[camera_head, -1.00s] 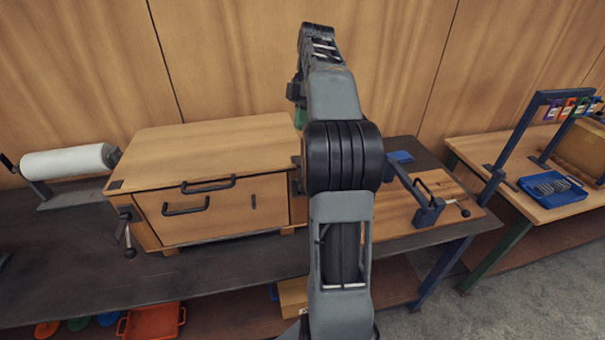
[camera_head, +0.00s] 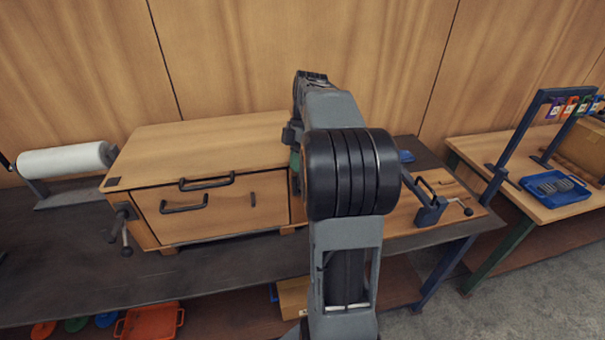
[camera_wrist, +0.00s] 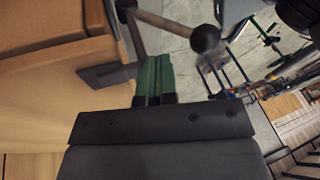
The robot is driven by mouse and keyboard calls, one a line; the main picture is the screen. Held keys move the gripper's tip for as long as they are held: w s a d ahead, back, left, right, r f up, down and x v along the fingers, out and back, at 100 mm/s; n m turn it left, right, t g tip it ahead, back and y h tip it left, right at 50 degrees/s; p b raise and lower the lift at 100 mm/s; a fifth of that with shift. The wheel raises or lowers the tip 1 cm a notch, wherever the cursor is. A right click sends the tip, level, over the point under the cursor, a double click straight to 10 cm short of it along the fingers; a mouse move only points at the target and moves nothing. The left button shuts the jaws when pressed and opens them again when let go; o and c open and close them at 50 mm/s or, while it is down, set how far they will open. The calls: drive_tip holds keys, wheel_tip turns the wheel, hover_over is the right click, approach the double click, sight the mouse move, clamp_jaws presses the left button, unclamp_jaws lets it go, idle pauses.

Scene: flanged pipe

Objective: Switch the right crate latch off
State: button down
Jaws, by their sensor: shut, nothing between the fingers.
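The wooden crate (camera_head: 225,212) stands on the dark bench; my arm covers its right end in the head view. The right crate latch shows in the wrist view as a grey rod lever with a dark ball knob (camera_wrist: 205,39), beside the crate wall (camera_wrist: 50,70). My gripper (camera_wrist: 154,68) has green fingers, shut and empty, just below the lever in that picture. I cannot tell whether they touch it. In the head view my gripper is mostly hidden behind my arm. The left latch (camera_head: 122,228) hangs at the crate's left end, its knob low.
A white roll (camera_head: 65,160) is on the bench at left. A board with a blue clamp (camera_head: 430,208) lies right of the crate. A second table with a blue tray (camera_head: 553,187) and a rack stands far right. An orange tray (camera_head: 150,322) is on the shelf below.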

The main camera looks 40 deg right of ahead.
drive_tip(key=shift+s+a+f, duration=0.15)
drive_tip(key=shift+s+f, duration=0.75)
drive_tip(key=shift+s, duration=0.2)
drive_tip(key=shift+f, duration=0.15)
